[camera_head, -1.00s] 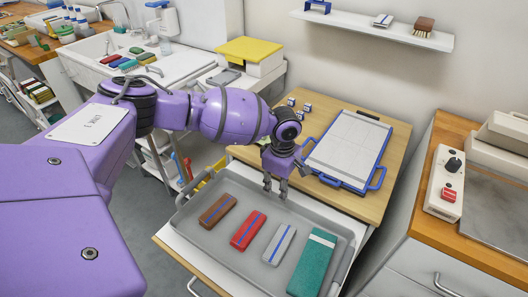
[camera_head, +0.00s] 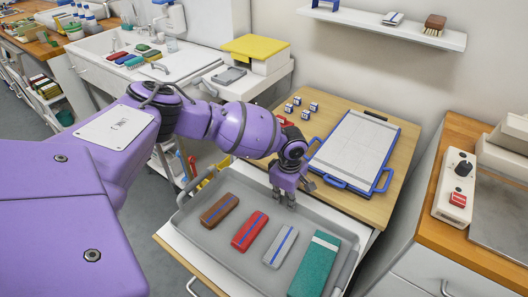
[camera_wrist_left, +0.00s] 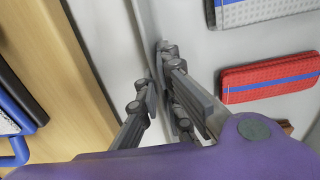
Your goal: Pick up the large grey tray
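The large grey tray (camera_head: 240,268) lies on the pulled-out white drawer in the head view. It holds a brown block (camera_head: 219,209), a red block (camera_head: 249,230), a grey block (camera_head: 280,246) and a teal block (camera_head: 315,265), some with blue stripes. My left gripper (camera_head: 283,199) points down at the tray's far rim. In the left wrist view the fingers (camera_wrist_left: 155,88) stand slightly apart at the tray's edge, with a narrow gap between them. I cannot tell whether they touch the rim. My right gripper is out of view.
Behind the tray, a wooden worktop (camera_head: 395,190) carries a blue-framed board (camera_head: 355,150) with blue handles and several small cubes. A wooden counter (camera_head: 460,140) with a control box (camera_head: 454,185) is at the right. A sink (camera_head: 105,60) is at the far left.

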